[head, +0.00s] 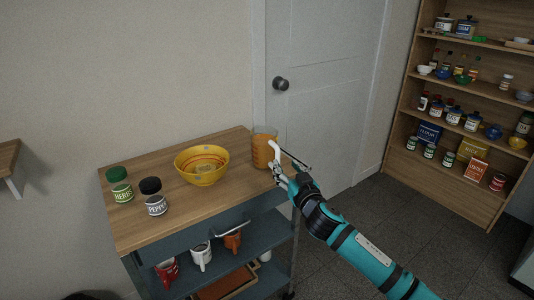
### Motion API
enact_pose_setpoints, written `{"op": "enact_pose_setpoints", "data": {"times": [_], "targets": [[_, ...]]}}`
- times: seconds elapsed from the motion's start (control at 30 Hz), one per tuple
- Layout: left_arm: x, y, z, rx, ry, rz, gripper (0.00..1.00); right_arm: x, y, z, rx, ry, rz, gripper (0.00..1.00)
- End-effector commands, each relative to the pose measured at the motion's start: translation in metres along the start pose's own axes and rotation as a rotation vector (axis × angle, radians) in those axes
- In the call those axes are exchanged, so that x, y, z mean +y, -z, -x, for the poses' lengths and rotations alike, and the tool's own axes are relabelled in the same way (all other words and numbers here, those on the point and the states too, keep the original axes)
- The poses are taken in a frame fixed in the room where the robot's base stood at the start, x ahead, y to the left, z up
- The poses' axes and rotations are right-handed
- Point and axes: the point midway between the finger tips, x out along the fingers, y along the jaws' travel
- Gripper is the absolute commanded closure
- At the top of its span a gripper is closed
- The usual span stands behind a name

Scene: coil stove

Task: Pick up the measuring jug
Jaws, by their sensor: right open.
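The measuring jug (262,150) is a see-through vessel with orange contents or tint. It stands upright near the back right corner of the wooden cart top. My right gripper (277,158) is open at the jug's right side, with its fingers close to the jug and partly in front of it. I cannot tell whether a finger touches the jug. The jug's handle is not clearly visible. My left gripper is not in view.
On the cart top (225,213) are a yellow bowl (202,177), a green-lidded herbs jar (119,186) and a black-lidded pepper jar (153,199). Mugs, including a white one (201,256), stand on the lower shelf. A door (315,75) is behind; stocked shelves (455,130) stand right.

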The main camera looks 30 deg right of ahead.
Motion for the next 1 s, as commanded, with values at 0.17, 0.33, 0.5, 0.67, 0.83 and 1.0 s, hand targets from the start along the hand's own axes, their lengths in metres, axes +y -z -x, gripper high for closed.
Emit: {"op": "enact_pose_setpoints", "data": {"times": [0.17,0.33,0.5,0.67,0.83,1.0], "targets": [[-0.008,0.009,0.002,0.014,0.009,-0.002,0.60,0.000,0.000,-0.023,0.000,-0.001,0.001,0.56],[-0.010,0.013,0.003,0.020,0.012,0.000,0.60,0.000,-0.002,-0.033,0.000,-0.001,0.000,0.56],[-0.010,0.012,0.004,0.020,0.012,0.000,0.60,0.000,-0.009,-0.057,0.000,-0.002,0.001,0.56],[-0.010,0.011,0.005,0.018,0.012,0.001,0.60,0.000,-0.009,-0.075,0.000,-0.001,-0.001,0.56],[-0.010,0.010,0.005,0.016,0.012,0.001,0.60,-0.001,-0.011,-0.079,-0.002,0.000,0.000,0.56],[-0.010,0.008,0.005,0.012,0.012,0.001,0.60,-0.001,-0.011,-0.078,-0.002,0.000,0.000,0.63]]}}
